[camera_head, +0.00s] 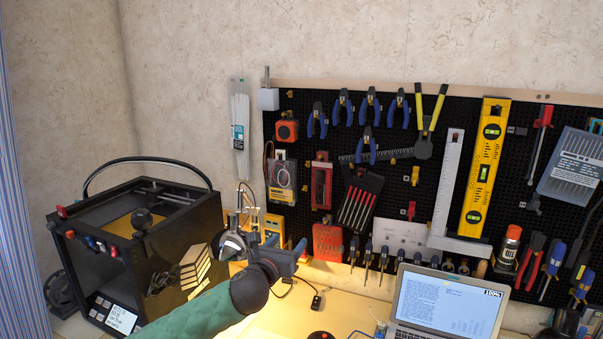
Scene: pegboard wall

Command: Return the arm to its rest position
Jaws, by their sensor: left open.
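My left arm comes in from the bottom with a green sleeve and a black wrist. My left gripper (275,250) is open and empty, with nothing seen between its fingers. It is in front of the lower left part of the pegboard (400,135), to the right of the black box-shaped machine (140,250). It covers part of the bench behind it. My right gripper cannot be made out.
A laptop (445,305) stands open on the lit bench (300,315). Pliers (370,105), a yellow level (485,165), a steel square (446,190) and a spray can (509,248) are at the board. Open air lies above the gripper.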

